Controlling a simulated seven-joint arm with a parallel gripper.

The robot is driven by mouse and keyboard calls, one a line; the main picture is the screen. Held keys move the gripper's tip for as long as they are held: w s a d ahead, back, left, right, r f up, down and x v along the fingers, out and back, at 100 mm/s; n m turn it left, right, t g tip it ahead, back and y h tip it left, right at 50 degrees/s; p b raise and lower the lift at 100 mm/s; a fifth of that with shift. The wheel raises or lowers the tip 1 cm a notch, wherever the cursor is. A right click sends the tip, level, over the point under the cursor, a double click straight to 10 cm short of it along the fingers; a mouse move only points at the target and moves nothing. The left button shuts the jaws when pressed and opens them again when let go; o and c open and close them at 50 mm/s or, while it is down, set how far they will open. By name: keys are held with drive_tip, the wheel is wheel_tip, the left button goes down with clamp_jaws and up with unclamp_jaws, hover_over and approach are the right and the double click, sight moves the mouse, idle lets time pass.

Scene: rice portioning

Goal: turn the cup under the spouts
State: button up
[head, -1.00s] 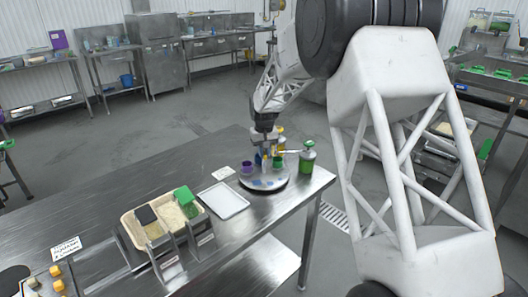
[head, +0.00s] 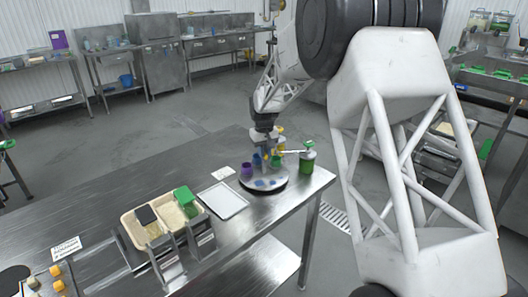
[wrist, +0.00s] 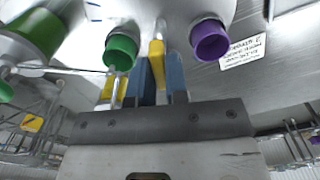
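A round grey turntable (head: 264,184) with blue patches stands at the right end of the steel table. A purple cup (head: 246,169) stands at its left and a green cup (head: 276,161) right of centre. In the wrist view the green cup (wrist: 121,50) and the purple cup (wrist: 210,42) are on either side of my fingers. My gripper (head: 263,157) points down over the turntable between the cups. Its blue fingers (wrist: 162,80) are apart, with a narrow yellow piece (wrist: 157,62) between them; I cannot tell whether they grip it. The spouts are not clearly seen.
A green pump bottle (head: 307,162) stands right of the turntable, with yellow (head: 281,132) showing behind my gripper. A white tray (head: 224,200) lies to the left. Food bins (head: 131,226) stand nearer the front.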

drive_tip(key=o, duration=0.4)
drive_tip(key=shift+r, duration=0.1)
drive_tip(key=shift+r, duration=3.85)
